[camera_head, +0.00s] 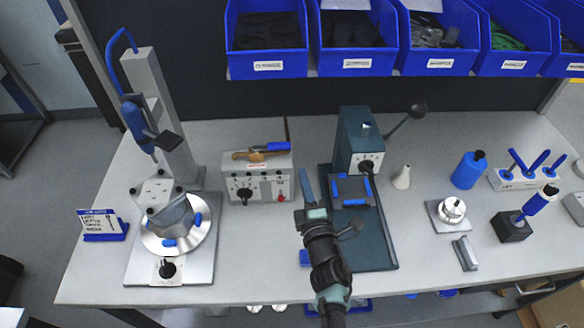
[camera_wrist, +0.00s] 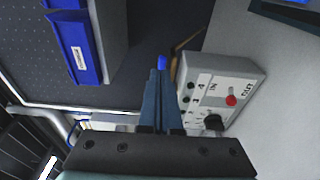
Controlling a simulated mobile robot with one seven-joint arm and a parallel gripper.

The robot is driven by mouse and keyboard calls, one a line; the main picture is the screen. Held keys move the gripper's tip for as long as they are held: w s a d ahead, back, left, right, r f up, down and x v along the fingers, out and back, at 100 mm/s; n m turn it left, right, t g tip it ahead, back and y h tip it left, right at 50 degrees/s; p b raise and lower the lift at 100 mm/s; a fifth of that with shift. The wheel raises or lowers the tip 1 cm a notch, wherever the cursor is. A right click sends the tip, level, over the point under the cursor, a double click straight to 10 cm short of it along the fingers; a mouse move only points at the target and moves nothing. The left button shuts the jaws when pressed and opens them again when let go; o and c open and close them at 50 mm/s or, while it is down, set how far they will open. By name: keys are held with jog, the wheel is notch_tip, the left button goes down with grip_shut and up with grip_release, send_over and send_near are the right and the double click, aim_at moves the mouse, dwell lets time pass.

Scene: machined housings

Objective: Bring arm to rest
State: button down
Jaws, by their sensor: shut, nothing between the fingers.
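My gripper (camera_head: 306,186) reaches over the middle of the workbench in the head view, with its blue-grey fingers pointing to the back of the bench. It also shows in the wrist view (camera_wrist: 159,72), where the two fingers lie together with nothing between them. My arm comes up from the bottom centre of the head view. The fingers are just right of the grey control box (camera_head: 258,184), which has a black knob and a red button. The control box also shows in the wrist view (camera_wrist: 222,92), to the right of the fingers.
A dark green press (camera_head: 359,140) with a lever stands close right of my gripper. A round fixture holding a housing (camera_head: 168,215) stands at the left under a hanging blue tool (camera_head: 135,118). Blue bins (camera_head: 357,62) line the back. Bare bench (camera_head: 250,265) lies front left of the arm.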

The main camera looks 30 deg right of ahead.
jog(key=s+d, duration=0.2)
jog(key=s, duration=0.2)
jog(key=w+a+r+m+t+h, duration=0.1)
jog(key=w+a+r+m+t, duration=0.15)
jog(key=r, duration=0.85)
jog(key=w+a+r+m+t+h, duration=0.15)
jog(key=r+m, duration=0.25)
jog(key=r, duration=0.8)
jog(key=w+a+r+m+t+h, duration=0.1)
jog(key=w+r+m+h, duration=0.15)
jog(key=r, duration=0.85)
jog(key=s+a+r+m+t+y, duration=0.1)
jog(key=s+a+r+m+y, duration=0.1)
jog(key=s+a+r, duration=0.3)
jog(key=s+a+r+m+t+y, duration=0.2)
jog(key=s+a+r+y, duration=0.2)
jog(key=a+r, duration=0.4)
jog(key=s+a+r+m+t+y, duration=0.1)
jog(key=s+a+r+y, duration=0.3)
jog(key=r, duration=0.8)
jog(key=s+a+t, duration=0.1)
jog(key=s+a, duration=0.1)
jog(key=a, duration=0.1)
jog(key=shift+s+a+m+b, duration=0.25)
jog(key=shift+a+m+b, duration=0.1)
jog(key=shift+m, duration=0.05)
jog(key=shift+f, duration=0.1)
